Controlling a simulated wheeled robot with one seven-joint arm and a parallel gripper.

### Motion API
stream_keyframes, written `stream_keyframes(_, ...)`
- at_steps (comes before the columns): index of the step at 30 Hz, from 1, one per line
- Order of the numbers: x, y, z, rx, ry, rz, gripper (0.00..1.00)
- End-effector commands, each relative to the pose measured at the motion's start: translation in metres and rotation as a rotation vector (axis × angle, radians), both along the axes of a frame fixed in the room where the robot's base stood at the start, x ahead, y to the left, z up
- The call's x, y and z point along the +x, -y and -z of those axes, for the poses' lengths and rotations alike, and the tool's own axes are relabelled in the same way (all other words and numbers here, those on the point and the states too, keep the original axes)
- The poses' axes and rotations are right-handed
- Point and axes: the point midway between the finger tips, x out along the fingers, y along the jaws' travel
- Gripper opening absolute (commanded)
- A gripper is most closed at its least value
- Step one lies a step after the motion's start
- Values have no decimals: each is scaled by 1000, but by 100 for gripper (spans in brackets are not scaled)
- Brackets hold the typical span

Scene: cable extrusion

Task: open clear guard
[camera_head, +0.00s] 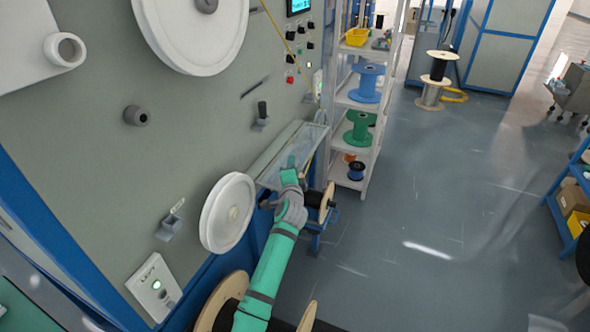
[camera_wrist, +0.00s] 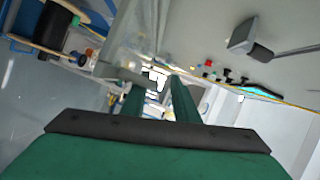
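The clear guard (camera_head: 298,150) is a transparent, framed box on the grey machine panel, left of the shelf rack. It appears closed, though my gripper hides part of its lower side. My gripper (camera_head: 291,162) is at the guard's lower front side, at the end of my green arm. In the wrist view, the two green fingers of my gripper (camera_wrist: 157,88) stand apart with a bright gap between them. A pale grey bar (camera_wrist: 120,73) lies close to the left fingertip; I cannot tell whether they touch. A see-through pane of the guard (camera_wrist: 128,38) seems to show above it.
A white wheel (camera_head: 227,212) sits on the panel left of my arm. A spool (camera_head: 326,203) is just right of my gripper. The shelf rack (camera_head: 352,130) with blue and green spools stands behind. The floor (camera_head: 440,220) to the right is clear.

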Motion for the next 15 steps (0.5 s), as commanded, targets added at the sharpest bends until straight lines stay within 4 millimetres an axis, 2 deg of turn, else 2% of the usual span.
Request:
stream_keyframes(1, 0, -12, 3, 2, -7, -19, 28)
stream_keyframes(5, -10, -13, 2, 1, -7, -19, 28)
stream_keyframes(15, -68, -15, -4, -2, -5, -17, 28)
